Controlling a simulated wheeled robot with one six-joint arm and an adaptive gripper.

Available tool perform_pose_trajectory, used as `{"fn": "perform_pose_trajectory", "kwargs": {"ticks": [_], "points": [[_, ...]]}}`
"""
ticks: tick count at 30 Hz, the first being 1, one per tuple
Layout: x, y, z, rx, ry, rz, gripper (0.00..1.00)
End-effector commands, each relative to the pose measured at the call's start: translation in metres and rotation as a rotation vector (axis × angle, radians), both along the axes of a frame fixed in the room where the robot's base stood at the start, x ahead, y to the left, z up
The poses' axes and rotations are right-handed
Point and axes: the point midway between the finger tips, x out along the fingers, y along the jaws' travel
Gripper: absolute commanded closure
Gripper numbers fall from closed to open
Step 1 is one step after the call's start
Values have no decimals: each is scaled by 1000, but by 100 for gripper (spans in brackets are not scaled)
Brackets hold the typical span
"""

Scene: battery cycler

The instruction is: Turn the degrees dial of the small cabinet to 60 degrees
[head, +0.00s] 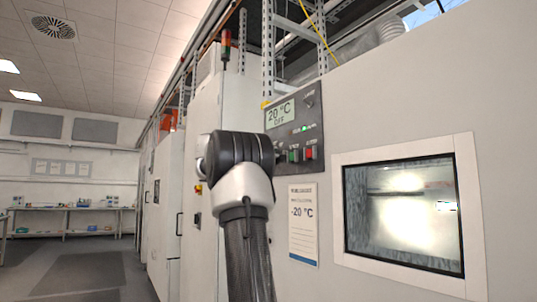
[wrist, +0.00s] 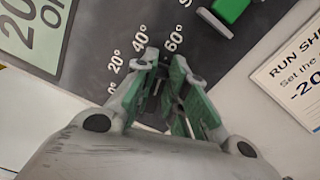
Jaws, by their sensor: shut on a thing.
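In the wrist view my gripper (wrist: 165,64), with green finger pads, is shut on the degrees dial (wrist: 171,88). The dial is dark and mostly hidden between the fingers. Its printed scale shows 0°, 20°, 40° and 60° around the fingertips, which lie near the 40° and 60° marks. I cannot clearly tell where the dial's pointer stands. In the head view the control panel (head: 296,128) of the cabinet has a display (head: 280,116) reading 20 °C OFF. My arm hides the dial and the fingers there.
A paper sheet (head: 303,224) reading -20 °C hangs below the panel. A framed window (head: 404,212) is to the right. The floor at the left is open, with benches far back.

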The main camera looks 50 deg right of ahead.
Motion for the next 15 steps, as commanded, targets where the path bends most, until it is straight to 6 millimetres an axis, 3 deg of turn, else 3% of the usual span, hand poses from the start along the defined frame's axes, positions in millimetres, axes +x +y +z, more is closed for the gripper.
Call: {"fn": "perform_pose_trajectory", "kwargs": {"ticks": [15], "points": [[-1, 0, -4, -37, -122, -1, 100]]}}
